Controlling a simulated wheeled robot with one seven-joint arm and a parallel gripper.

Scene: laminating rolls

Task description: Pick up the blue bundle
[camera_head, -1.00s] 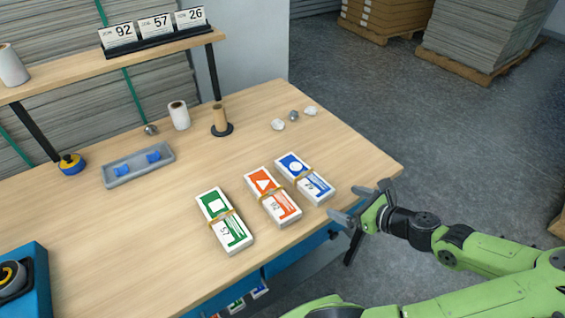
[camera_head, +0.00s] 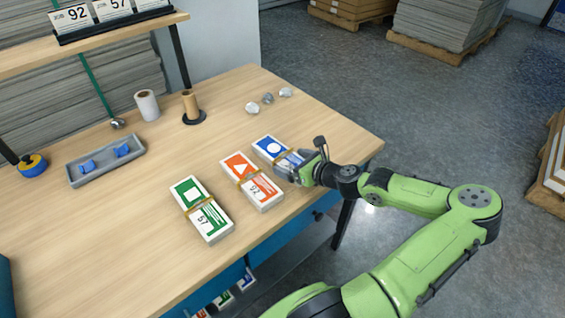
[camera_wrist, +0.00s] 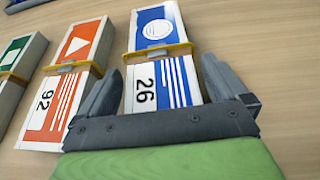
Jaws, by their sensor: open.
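The blue bundle (camera_head: 272,148) lies on the wooden table, rightmost of three banded bundles. It has a white circle, the number 26 and a yellowish band, and it also shows in the wrist view (camera_wrist: 160,38). My gripper (camera_head: 288,168) is over its near end, and its fingers hide part of it in the head view. In the wrist view my gripper (camera_wrist: 166,88) is open, with one finger on each side of the blue bundle's near part. The left finger sits in the gap beside the orange bundle (camera_wrist: 76,52). I cannot tell whether the fingers touch the bundle.
The orange bundle (camera_head: 240,165) lies close to the left, and the green bundle (camera_head: 186,190) farther left. A grey tray (camera_head: 82,180) with blue pieces, a white roll (camera_head: 147,105) and a brown spool (camera_head: 190,104) stand behind. The table's right part is clear.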

